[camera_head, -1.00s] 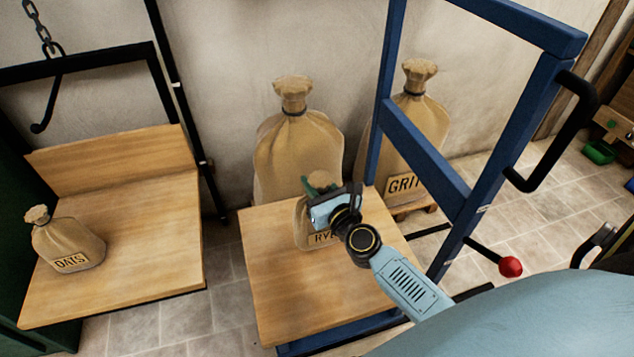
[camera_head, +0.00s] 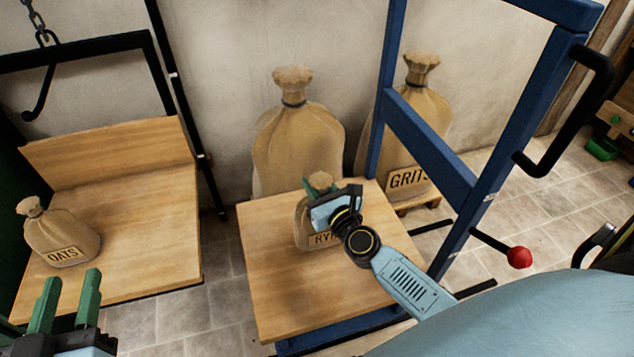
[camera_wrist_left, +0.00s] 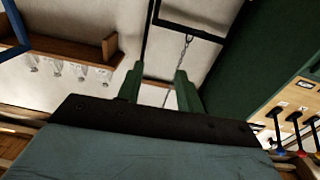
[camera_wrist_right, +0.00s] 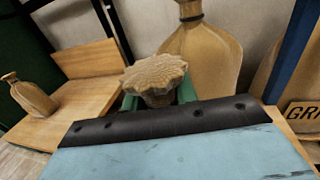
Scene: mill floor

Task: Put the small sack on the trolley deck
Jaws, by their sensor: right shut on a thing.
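A small tan sack labelled RYE (camera_head: 307,238) stands upright on the wooden deck (camera_head: 275,300) of the blue trolley, seemingly touching it. My right gripper (camera_head: 320,189) is shut on its neck and hides part of it. In the right wrist view the sack's gathered top (camera_wrist_right: 155,76) sits between the green fingers. Another small sack, labelled OATS (camera_head: 62,237), stands on a wooden platform at the left. My left gripper (camera_head: 66,296) is open and empty at the lower left, in front of that platform; its parted fingers also show in the left wrist view (camera_wrist_left: 158,85).
The OATS sack's wooden platform (camera_head: 150,220) has a hanging hook (camera_head: 38,100) above it. Two big sacks stand behind the trolley, one plain (camera_head: 297,140), one labelled GRITS (camera_head: 418,130). The trolley's blue frame (camera_head: 430,150) rises at the right. A red-knobbed lever (camera_head: 519,257) juts out there.

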